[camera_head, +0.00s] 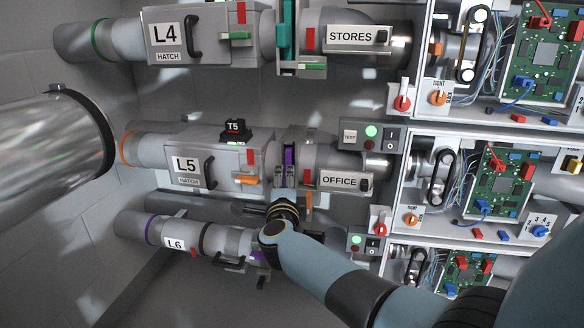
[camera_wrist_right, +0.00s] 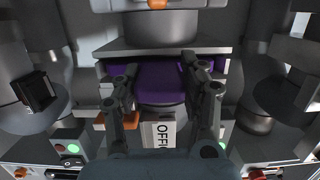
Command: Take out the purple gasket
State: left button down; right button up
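The purple gasket (camera_head: 289,154) sits upright in the gap of the L5 line, between the L5 hatch box (camera_head: 190,168) and the OFFICE pipe section (camera_head: 336,160). In the right wrist view the purple gasket (camera_wrist_right: 160,82) spans the slot ahead of the fingers. My right gripper (camera_head: 285,172) comes up from below at the gasket's lower part. Its two fingers (camera_wrist_right: 158,75) are spread, with purple showing between them and beyond them. I cannot tell whether they touch it. My left gripper is not in view.
The L4 line above holds a teal gasket (camera_head: 286,30). A black T5 block (camera_head: 235,131) stands on the L5 box. The L6 line (camera_head: 178,236) runs below, beside my right arm. Open electronics cabinets (camera_head: 490,180) fill the right. A large shiny cylinder (camera_head: 50,145) is at left.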

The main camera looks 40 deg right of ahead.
jog(key=c, duration=0.4)
jog(key=shift+o, duration=0.2)
pick_arm(q)
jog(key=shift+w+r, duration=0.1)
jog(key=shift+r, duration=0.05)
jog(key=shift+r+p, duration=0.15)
jog(key=shift+p, duration=0.15)
pick_arm(e)
jog(key=shift+s+a, duration=0.2)
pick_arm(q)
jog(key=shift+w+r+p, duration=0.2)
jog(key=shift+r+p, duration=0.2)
pick_arm(e)
jog(key=shift+a+v, duration=0.2)
jog(key=shift+v, duration=1)
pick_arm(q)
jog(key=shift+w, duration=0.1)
pick_arm(e)
jog(key=shift+w, duration=0.15)
